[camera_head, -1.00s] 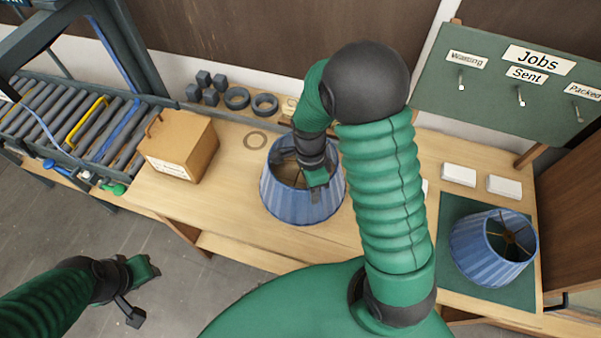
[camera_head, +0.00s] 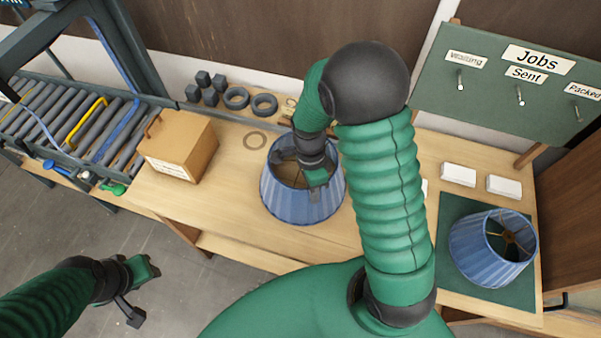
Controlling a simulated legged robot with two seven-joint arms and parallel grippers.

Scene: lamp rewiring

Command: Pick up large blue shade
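One blue pleated shade (camera_head: 290,208) stands on the wooden bench in the middle. A second blue shade (camera_head: 485,258) lies tilted on a green mat at the right, its opening showing a metal frame. I cannot tell for sure which is larger. My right gripper (camera_head: 300,173) reaches down into the top opening of the middle shade. Its fingers look spread, one toward the back left and one over the near rim. Contact with the shade is not clear. My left gripper (camera_head: 146,294) is open and empty above the floor, left of the bench.
A cardboard box (camera_head: 180,147) stands left of the middle shade. Dark rings (camera_head: 236,98) and small blocks lie behind. A roller conveyor (camera_head: 85,120) is at the far left. White boxes (camera_head: 459,175) and a green jobs board (camera_head: 510,85) are at the right. The green mat (camera_head: 510,298) holds the second shade.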

